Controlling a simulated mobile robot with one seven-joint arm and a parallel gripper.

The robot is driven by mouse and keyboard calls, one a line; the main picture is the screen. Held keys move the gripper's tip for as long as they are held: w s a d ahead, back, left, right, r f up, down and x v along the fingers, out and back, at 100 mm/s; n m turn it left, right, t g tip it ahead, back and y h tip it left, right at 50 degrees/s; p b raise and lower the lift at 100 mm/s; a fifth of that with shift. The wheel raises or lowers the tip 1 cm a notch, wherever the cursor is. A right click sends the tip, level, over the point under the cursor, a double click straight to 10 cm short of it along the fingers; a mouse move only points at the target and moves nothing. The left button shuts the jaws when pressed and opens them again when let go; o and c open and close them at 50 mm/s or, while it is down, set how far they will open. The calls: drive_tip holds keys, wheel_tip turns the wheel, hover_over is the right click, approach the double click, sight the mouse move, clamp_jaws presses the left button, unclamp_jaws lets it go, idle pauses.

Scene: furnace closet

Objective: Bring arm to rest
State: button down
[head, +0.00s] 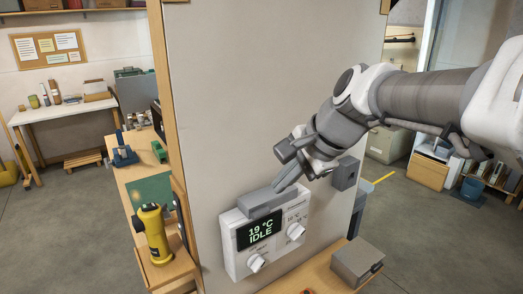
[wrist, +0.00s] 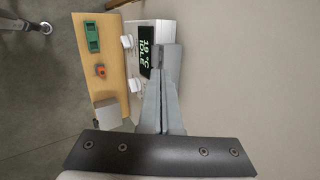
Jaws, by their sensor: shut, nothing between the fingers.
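My gripper (head: 280,187) is shut and empty, just above a white control box on the wall panel. In the wrist view its two grey fingers (wrist: 160,88) lie side by side, close to the box's grey top piece. The control box (head: 233,265) has a dark display (head: 260,232) reading "19 °C IDLE" and two white knobs (head: 296,231) (head: 256,263). A grey bar (head: 262,203) runs along its top edge. I cannot tell whether my fingertips touch it. My arm (head: 420,97) reaches in from the right, bent down toward the box.
A grey box (head: 357,262) sits on the wooden shelf below the panel. A small grey block (head: 346,173) is on the wall panel (head: 260,90). A yellow device (head: 153,235) stands on the left bench. Open floor lies on both sides.

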drive_tip(key=v, duration=0.4)
drive_tip(key=s+d+f+n+h, duration=0.2)
drive_tip(key=s+d+f+n, duration=0.2)
drive_tip(key=s, duration=0.3)
drive_tip(key=s+d+f+n+h, duration=0.2)
drive_tip(key=s+d+f+n, duration=0.2)
drive_tip(key=s+f+n, duration=0.2)
drive_tip(key=shift+s+n+t+h, duration=0.4)
drive_tip(key=shift+s+n, duration=0.4)
drive_tip(key=shift+s, duration=0.1)
